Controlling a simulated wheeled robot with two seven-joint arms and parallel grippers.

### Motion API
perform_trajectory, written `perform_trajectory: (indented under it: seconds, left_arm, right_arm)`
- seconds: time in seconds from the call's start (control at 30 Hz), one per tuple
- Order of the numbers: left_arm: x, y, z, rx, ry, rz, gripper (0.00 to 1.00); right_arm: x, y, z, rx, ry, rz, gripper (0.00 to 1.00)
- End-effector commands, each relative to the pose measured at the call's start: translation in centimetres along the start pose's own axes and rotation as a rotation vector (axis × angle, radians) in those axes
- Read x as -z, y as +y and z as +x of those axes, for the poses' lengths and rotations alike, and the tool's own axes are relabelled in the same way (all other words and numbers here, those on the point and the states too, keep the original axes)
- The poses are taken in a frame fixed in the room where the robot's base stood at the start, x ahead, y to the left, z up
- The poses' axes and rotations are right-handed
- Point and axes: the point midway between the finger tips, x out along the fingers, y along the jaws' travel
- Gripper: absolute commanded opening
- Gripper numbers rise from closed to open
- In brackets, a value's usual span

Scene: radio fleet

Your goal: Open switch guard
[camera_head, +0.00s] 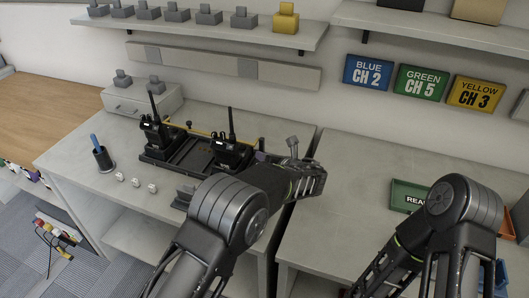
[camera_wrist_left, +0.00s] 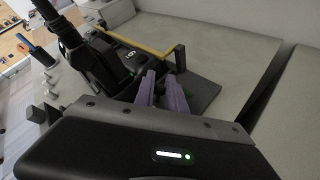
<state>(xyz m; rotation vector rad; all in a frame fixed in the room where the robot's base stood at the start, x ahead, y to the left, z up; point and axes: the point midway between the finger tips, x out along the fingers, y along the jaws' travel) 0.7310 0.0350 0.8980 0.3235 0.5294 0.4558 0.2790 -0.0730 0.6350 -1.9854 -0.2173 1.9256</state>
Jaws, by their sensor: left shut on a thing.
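A dark charging base (camera_head: 185,160) stands on the grey table with two black radios (camera_head: 157,133) (camera_head: 231,148) upright in it. A yellow bar (camera_head: 203,132) runs along its back; in the left wrist view the yellow bar (camera_wrist_left: 140,43) ends at a dark bracket near the base's right end. My left gripper (camera_head: 262,157) is at that right end. Its purple fingers (camera_wrist_left: 160,88) are close together and shut on a small part, apparently the switch guard, which they mostly hide. My right arm shows at the right, but its fingers are not visible.
A cup with a blue item (camera_head: 103,155) and small white cubes (camera_head: 136,182) stand left of the base. A gap separates this table from the right table (camera_head: 345,185), which bears a green tray (camera_head: 408,196). Shelves and channel signs (camera_head: 420,82) are on the wall.

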Motion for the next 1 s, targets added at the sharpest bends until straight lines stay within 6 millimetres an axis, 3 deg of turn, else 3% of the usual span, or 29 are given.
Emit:
perform_trajectory:
  seconds: [0.37, 0.4, 0.6, 1.0]
  left_arm:
    - [-0.09, -0.04, 0.02, 0.0, 0.003, 0.004, 0.0]
    - [-0.09, -0.03, 0.02, 0.0, 0.003, 0.004, 0.18]
    - [-0.08, -0.03, 0.02, 0.0, 0.003, 0.004, 0.34]
    - [-0.08, -0.12, -0.8, 0.001, 0.002, 0.004, 0.35]
  right_arm:
    - [-0.05, 0.0, -0.08, -0.001, -0.001, 0.001, 0.36]
    - [-0.05, 0.0, -0.08, -0.001, -0.001, 0.001, 0.36]
    - [-0.04, -0.01, -0.08, -0.001, -0.001, 0.001, 0.36]
    - [-0.03, 0.07, 0.12, -0.001, -0.001, 0.0, 0.36]
